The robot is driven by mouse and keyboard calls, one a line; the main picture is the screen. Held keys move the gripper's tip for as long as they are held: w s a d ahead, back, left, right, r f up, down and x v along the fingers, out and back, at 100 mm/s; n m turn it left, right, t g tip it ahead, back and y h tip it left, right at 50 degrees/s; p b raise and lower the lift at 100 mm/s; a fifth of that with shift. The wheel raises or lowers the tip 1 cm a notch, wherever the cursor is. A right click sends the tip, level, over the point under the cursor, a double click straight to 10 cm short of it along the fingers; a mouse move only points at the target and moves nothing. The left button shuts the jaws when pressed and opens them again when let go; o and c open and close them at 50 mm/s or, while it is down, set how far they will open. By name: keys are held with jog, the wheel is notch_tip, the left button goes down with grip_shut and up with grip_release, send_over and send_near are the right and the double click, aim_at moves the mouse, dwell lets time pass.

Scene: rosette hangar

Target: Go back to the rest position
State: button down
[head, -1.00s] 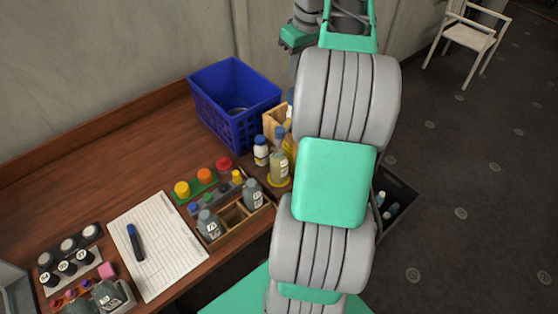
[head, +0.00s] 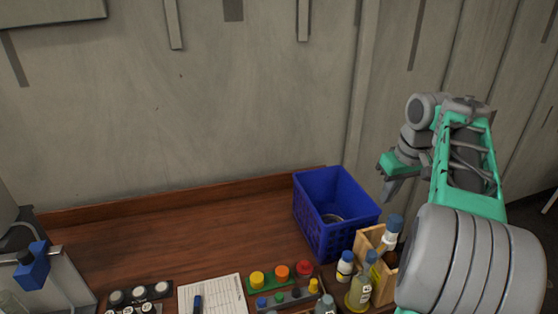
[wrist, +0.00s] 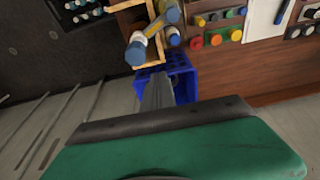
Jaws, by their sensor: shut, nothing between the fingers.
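My gripper (head: 394,188) is at the right of the head view, raised beyond the right side of the blue basket (head: 330,222). It is shut and holds nothing. In the wrist view my gripper (wrist: 157,92) points toward the blue basket (wrist: 184,75), whose middle it partly hides. My green and grey arm covers the right of the head view.
The wooden bench (head: 180,238) runs along a grey wall. A wooden box (head: 372,240) with bottles stands right of the basket. The bench's back left is clear.

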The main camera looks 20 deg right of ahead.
jog(key=a+f+b, duration=0.1)
jog(key=a+f, duration=0.1)
jog(key=a, duration=1.3)
jog(key=s+a+f+t+b, duration=0.1)
jog(key=s+a+f+t, duration=0.1)
jog(key=s+a+f, duration=0.7)
jog(key=s+a, duration=0.1)
jog(key=a, duration=0.2)
jog(key=shift+s+f, duration=0.25)
